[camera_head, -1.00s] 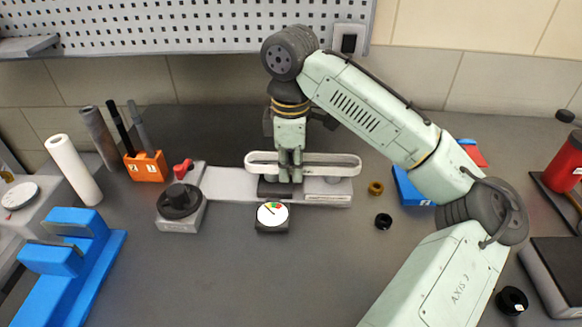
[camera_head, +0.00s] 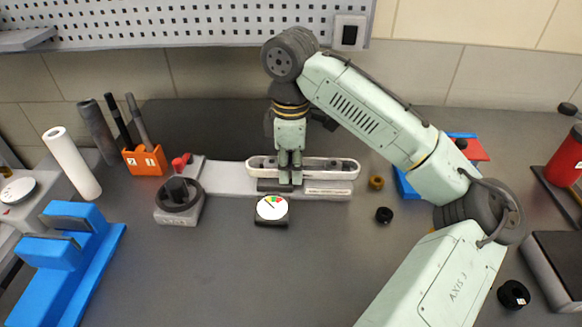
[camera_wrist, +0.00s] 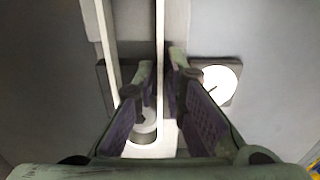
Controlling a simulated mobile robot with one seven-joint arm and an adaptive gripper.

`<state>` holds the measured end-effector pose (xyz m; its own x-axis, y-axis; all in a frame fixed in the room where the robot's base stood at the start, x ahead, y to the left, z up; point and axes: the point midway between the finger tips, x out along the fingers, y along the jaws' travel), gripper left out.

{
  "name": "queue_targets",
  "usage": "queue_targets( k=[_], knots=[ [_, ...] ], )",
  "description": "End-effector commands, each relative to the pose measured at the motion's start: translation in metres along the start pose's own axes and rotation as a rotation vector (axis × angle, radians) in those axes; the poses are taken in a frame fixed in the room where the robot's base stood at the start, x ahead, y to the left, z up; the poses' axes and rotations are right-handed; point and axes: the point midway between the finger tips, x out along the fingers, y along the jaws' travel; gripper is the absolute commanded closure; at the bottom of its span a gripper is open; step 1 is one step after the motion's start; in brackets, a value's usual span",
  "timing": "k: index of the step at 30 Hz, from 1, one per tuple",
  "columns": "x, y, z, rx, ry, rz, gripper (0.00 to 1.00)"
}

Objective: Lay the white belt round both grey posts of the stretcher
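The white belt (camera_head: 262,171) is a long loop over the grey stretcher (camera_head: 228,180). My gripper (camera_head: 290,182) points straight down, shut on the near strand of the belt; in the wrist view this strand (camera_wrist: 159,40) runs between its fingers. I cannot tell how far down the belt sits. The stretcher has a dark knob (camera_head: 178,194) with a red part at its left.
A dial gauge (camera_head: 271,209) stands just in front of the stretcher. A brown ring (camera_head: 376,183) and a black ring (camera_head: 384,215) lie to the right. An orange pen holder (camera_head: 145,161) and a blue stand (camera_head: 75,250) are at left. The front middle bench is clear.

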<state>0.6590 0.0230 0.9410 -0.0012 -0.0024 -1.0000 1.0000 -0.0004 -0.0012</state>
Motion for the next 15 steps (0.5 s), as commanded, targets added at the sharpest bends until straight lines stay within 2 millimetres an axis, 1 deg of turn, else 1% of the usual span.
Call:
queue_targets(
  k=[1, 5, 6, 15],
  knots=[
    [0.0007, -0.0001, 0.0, 0.0, -0.001, -0.002, 0.81],
    [0.001, -0.0003, 0.0, 0.0, -0.001, -0.002, 0.73],
    [0.0011, -0.0003, 0.0, -0.001, -0.001, -0.002, 0.72],
    [0.0016, -0.0005, -0.0001, -0.001, -0.001, -0.004, 0.72]
  ],
)
